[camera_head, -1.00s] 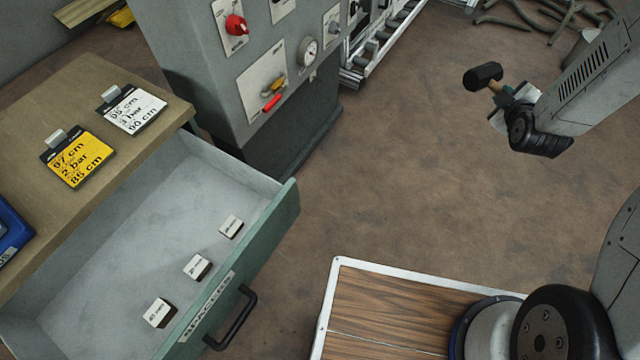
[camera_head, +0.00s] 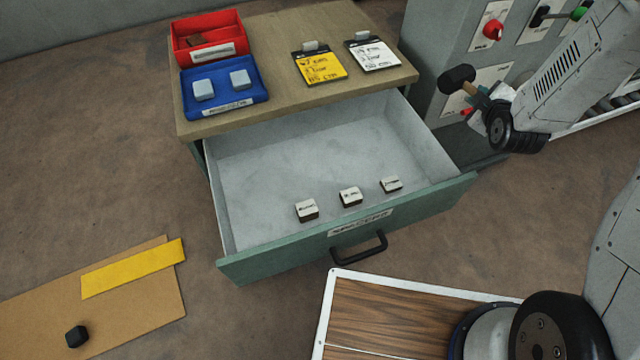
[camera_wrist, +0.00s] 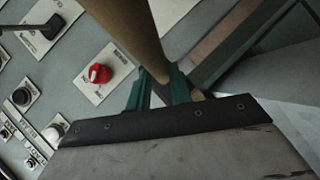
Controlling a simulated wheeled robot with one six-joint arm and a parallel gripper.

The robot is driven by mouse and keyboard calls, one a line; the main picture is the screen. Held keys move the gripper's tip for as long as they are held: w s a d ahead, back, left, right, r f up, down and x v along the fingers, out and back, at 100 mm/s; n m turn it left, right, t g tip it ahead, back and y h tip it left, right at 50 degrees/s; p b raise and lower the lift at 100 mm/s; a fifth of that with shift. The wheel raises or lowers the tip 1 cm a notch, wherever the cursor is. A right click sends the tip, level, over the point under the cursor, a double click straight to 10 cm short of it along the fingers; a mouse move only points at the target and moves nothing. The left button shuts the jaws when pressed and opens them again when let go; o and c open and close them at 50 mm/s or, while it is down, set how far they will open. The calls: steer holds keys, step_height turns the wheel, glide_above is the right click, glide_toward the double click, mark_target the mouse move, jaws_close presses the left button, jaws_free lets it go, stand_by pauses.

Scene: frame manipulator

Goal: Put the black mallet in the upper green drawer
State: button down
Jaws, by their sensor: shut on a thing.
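The black mallet (camera_head: 457,78) is in my gripper (camera_head: 480,99), to the right of the open drawer in the head view. Its black head points left, and its wooden handle runs into the jaws. In the wrist view the handle (camera_wrist: 128,30) rises between the teal fingers of my gripper (camera_wrist: 155,88), which are shut on it; the mallet's head is out of that view. The upper green drawer (camera_head: 290,255) is pulled open, with a grey interior. Several small labelled blocks (camera_head: 350,196) lie inside near its front. The mallet is outside the drawer.
On the cabinet top (camera_head: 270,45) stand a red bin (camera_head: 235,28), a blue tray (camera_head: 262,97) with two pale blocks, and two cards. A grey control panel (camera_head: 440,40) stands behind the mallet. The drawer's back half is clear. A brown board lies on the floor at lower left.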

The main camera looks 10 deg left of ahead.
steer(key=a+r+n+g+y, duration=0.1)
steer(key=a+r+n+y, duration=0.1)
steer(key=a, duration=0.6)
steer(key=a+r+n+y, duration=0.2)
steer(key=a+r+y, duration=0.1)
steer(key=a, duration=0.4)
step_height(320, 180, up, 5)
steer(key=n+g+y, duration=0.5)
steer(key=n, duration=0.2)
glide_above(330, 176)
steer(key=w, duration=0.9)
steer(key=s+a+r+n+g+y, duration=0.2)
steer(key=s+a+n+g, duration=0.25)
steer(key=s+a, duration=0.3)
steer(key=shift+g, duration=0.45)
steer(key=f, duration=1.9)
steer(key=s+d+f, duration=0.1)
steer(key=f, duration=0.9)
steer(key=shift+s, duration=0.1)
steer(key=c, duration=1.5)
jaws_free()
steer(key=shift+d, duration=0.1)
steer(key=shift+c, duration=0.2)
